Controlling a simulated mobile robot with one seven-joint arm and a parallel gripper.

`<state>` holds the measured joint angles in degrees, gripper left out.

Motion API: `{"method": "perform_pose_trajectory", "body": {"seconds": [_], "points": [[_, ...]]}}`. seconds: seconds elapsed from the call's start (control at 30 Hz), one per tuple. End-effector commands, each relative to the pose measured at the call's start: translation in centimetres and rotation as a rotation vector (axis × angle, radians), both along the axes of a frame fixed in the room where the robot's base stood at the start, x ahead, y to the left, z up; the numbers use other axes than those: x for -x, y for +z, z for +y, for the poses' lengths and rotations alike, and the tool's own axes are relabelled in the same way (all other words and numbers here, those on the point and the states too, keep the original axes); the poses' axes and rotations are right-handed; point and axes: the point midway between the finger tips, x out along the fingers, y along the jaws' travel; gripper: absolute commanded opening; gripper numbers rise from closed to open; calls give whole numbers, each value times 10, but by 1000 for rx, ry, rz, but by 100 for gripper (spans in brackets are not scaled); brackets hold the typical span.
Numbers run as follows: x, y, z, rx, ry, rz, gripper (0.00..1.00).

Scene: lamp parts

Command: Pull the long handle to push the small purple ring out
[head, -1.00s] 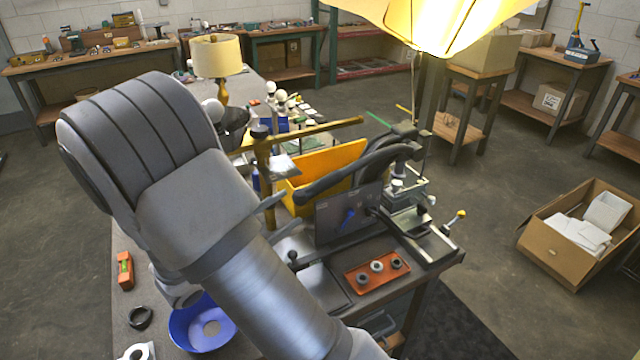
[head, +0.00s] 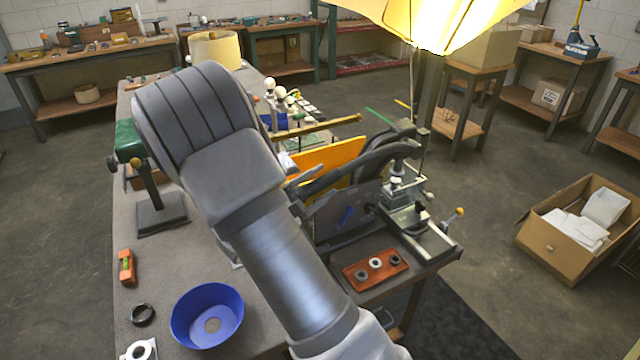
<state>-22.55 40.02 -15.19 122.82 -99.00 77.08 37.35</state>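A dark press-like fixture (head: 398,185) stands at the right edge of the bench. A long dark curved bar (head: 375,158) runs from it toward the left; I cannot tell whether this is the long handle. A thin brass bar (head: 325,126) lies behind it. No purple ring can be made out. My arm crosses the middle of the view, and my gripper (head: 300,179) is mostly hidden behind it. Only a grey tip shows, close to the left end of the dark bar. I cannot tell whether they touch or whether the gripper is open.
A red-brown tray (head: 363,279) with three small rings lies in front of the fixture. A yellow bin (head: 330,158) stands behind it. A blue bowl (head: 183,325), a black ring (head: 143,314) and a green-topped stand (head: 128,143) are at the left. A lit yellow shade hangs above.

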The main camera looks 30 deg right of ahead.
Motion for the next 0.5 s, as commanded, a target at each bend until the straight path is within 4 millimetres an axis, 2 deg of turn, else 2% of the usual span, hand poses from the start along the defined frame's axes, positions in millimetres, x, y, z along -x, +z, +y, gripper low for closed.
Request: {"method": "perform_pose_trajectory", "body": {"seconds": [0.03, 0.07, 0.33, 0.37, 0.5], "points": [[0, 0, 0, 0, 0, 0, 56], [0, 0, 0, 0, 0, 0, 51], [0, 0, 0, 0, 0, 0, 2], [0, 0, 0, 0, 0, 0, 0], [0, 0, 0, -1, -1, 0, 0]]}}
